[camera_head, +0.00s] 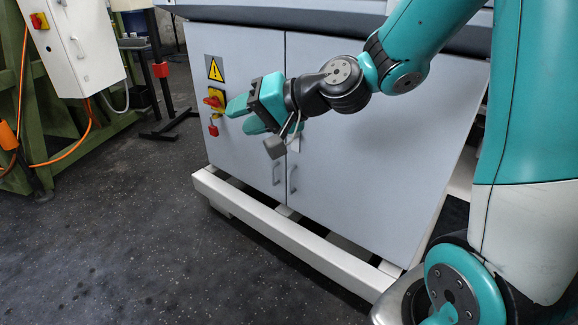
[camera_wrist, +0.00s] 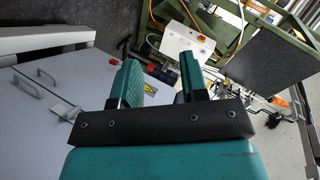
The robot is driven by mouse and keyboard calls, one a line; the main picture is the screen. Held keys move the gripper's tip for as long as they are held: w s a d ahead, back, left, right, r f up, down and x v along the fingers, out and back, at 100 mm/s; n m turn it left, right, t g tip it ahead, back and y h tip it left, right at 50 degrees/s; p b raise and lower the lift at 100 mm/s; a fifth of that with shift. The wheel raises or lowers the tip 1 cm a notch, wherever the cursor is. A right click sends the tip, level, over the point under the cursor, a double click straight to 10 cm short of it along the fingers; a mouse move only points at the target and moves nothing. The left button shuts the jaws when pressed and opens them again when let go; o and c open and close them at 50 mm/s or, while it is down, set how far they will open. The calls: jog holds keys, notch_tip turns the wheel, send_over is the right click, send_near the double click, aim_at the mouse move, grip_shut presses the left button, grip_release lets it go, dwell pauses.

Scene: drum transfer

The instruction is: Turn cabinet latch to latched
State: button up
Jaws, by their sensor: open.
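The grey cabinet (camera_head: 340,180) has two doors with a small pale latch piece (camera_head: 294,145) at their seam, partly behind my gripper's hardware. It also shows in the wrist view as a light block (camera_wrist: 66,111) left of the fingers. I cannot tell its turn position. My gripper (camera_head: 243,116) is open and empty, in front of the left door, with its fingers pointing left toward a red rotary handle (camera_head: 213,100) on a yellow plate. I cannot tell whether they touch it. In the wrist view the two green fingers (camera_wrist: 160,70) stand apart.
A yellow warning sign (camera_head: 214,68) is above the rotary handle, and a red padlock-like piece (camera_head: 213,128) hangs below. Two door handles (camera_head: 284,176) sit low. A white base frame (camera_head: 280,235) juts out below. A white control box (camera_head: 83,45) stands at left. The floor ahead is clear.

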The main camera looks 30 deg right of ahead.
jog(key=w+d+f+m+t+h+b, duration=0.2)
jog(key=w+d+f+m+b, duration=0.1)
jog(key=d+f+b, duration=0.3)
jog(key=w+d+f+m+t+h+b, duration=0.1)
jog(key=w+d+f+m+t+b, duration=0.15)
jog(key=d+f+m+b, duration=0.35)
jog(key=m+t+h+b, duration=0.3)
jog(key=m+h+b, duration=0.2)
jog(key=h+b, duration=0.15)
send_near(294, 138)
jog(key=w, duration=1.1)
jog(key=shift+w+d+f+p, duration=0.2)
jog(key=shift+f+p, duration=0.05)
jog(key=shift+p, duration=0.15)
jog(key=shift+w+r, duration=0.1)
jog(key=shift+w, duration=0.6)
grip_shut()
